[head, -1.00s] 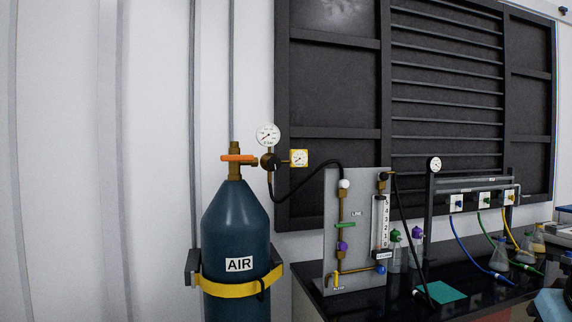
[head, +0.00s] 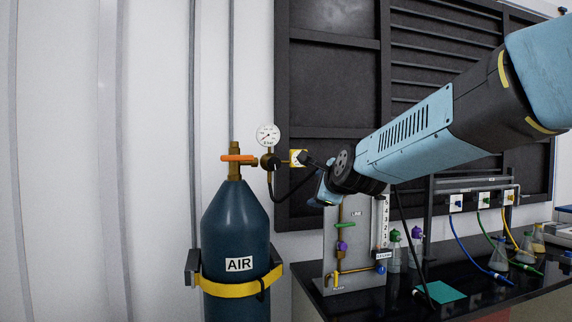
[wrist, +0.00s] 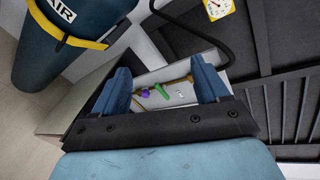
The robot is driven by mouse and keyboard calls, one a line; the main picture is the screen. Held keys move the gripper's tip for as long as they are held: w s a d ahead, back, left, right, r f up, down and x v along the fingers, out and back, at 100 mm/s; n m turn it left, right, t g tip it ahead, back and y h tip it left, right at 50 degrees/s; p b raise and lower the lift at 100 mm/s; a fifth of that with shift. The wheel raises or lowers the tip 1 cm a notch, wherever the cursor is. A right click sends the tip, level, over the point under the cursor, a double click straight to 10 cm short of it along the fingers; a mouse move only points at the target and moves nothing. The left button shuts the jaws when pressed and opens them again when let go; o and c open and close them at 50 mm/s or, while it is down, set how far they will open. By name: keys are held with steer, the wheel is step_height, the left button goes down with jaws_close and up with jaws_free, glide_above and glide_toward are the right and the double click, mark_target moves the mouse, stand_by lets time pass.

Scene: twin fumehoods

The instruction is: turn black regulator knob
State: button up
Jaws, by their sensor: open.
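The black regulator knob (head: 267,162) sits on the brass regulator, between the orange valve handle (head: 238,158) and the square yellow gauge (head: 296,158), below the round white gauge (head: 268,135). My gripper (head: 322,188) is to the right of the knob and slightly lower, apart from it in the picture. The knob does not show there; the yellow gauge (wrist: 217,8) is at the top edge.
The blue AIR cylinder (head: 236,225) stands upright, held by a yellow strap (head: 238,288). A black hose (wrist: 190,35) runs to the grey flow panel (head: 345,262) on the black bench. Flasks and coloured tubes stand at the right. The wall left of the cylinder is clear.

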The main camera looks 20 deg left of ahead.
mark_target(275, 162)
steer(key=w+a+r+m+t, duration=0.1)
steer(key=w+a+m, duration=0.3)
steer(key=w+a, duration=0.2)
steer(key=w+a+r+m+t+y, duration=0.1)
steer(key=w+a+r+m, duration=0.1)
steer(key=w+a+m, duration=0.2)
steer(key=w+a+r+m, duration=0.2)
steer(key=w+a+m, duration=0.1)
steer(key=w+a, duration=0.5)
steer(key=shift+w+m+t+y, duration=0.2)
steer(key=shift+m+t+y, duration=0.1)
steer(key=shift+m+t, duration=0.1)
steer(key=shift+c, duration=0.2)
